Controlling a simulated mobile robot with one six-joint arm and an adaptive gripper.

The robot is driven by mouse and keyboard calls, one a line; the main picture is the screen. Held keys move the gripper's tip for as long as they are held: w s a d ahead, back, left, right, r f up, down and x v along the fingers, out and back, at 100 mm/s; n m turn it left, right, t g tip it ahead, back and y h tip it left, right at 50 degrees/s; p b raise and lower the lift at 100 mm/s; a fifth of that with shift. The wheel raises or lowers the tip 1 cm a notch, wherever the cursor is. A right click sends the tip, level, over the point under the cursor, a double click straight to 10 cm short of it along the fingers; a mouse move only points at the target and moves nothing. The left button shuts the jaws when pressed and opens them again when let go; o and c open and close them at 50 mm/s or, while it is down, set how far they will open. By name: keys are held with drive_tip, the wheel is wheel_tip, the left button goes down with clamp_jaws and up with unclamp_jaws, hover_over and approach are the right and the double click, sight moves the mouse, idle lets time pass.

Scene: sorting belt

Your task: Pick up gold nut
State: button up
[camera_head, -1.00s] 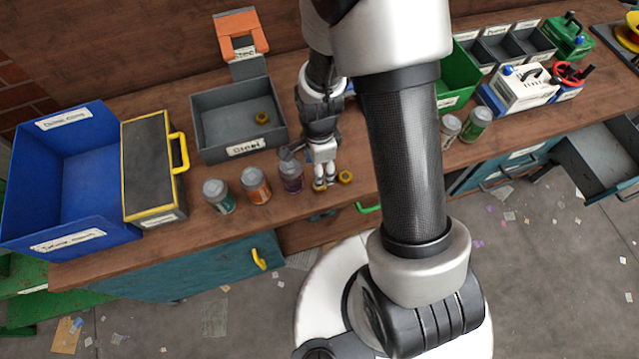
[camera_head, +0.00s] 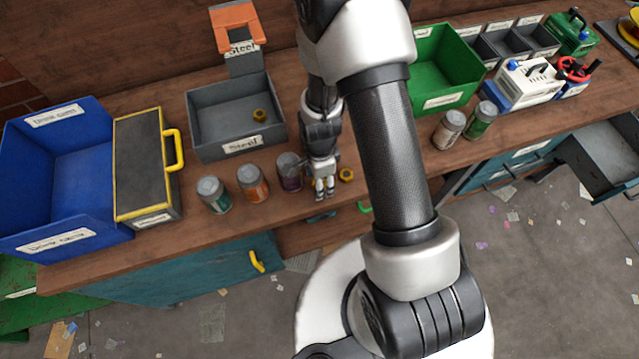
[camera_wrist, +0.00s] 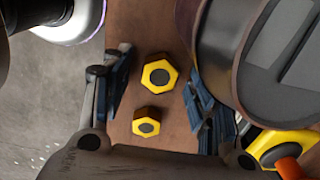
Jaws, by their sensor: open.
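Two gold nuts lie flat on the wooden bench in the wrist view, the upper one (camera_wrist: 159,75) and the lower one (camera_wrist: 146,122). Both show in the gap between my gripper's spread fingers (camera_wrist: 155,95), touching neither finger. In the head view a gold nut (camera_head: 346,174) lies just right of my gripper (camera_head: 324,190), which is low near the bench's front edge, open and empty. Another gold nut (camera_head: 260,115) lies in the grey Steel bin (camera_head: 235,147). The exact height of my fingertips above the bench is unclear.
A purple can (camera_head: 290,172) stands close left of my gripper; its lid (camera_wrist: 285,45) crowds the wrist view. An orange can (camera_head: 252,184) and a teal can (camera_head: 214,195) stand farther left. A blue bin (camera_head: 70,240) is at far left, a green bin (camera_head: 445,98) at right.

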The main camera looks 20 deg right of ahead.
drive_tip(key=shift+c, duration=0.3)
drive_tip(key=c, duration=1.1)
drive_tip(key=shift+r, duration=0.15)
drive_tip(key=shift+c, duration=0.2)
